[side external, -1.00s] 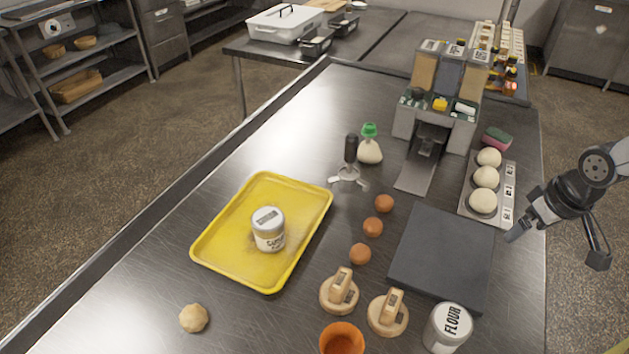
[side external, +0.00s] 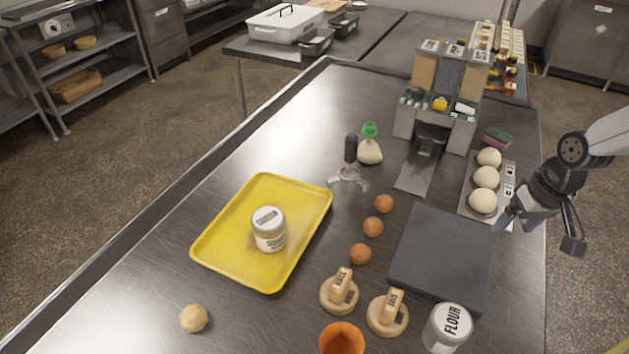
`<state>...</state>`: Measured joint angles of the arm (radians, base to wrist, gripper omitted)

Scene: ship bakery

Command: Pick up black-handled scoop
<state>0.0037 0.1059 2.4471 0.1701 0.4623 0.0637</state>
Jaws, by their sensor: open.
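A tool with an upright black handle (side external: 351,149) and a shiny metal, pronged lower part stands on the steel table, left of the middle dispenser. It is the only black-handled tool I can make out; I cannot tell from its shape whether it is a scoop. My gripper (side external: 537,235) is open and empty at the right edge of the table, beside the tray of dough balls. It is well apart from the black-handled tool, with the dough tray and the dispenser's chute between them.
A green-capped bottle (side external: 369,146) stands close behind the black handle. A yellow tray (side external: 225,262) holds a labelled jar (side external: 268,230). Wooden presses and a flour tin (side external: 447,328) stand in front.

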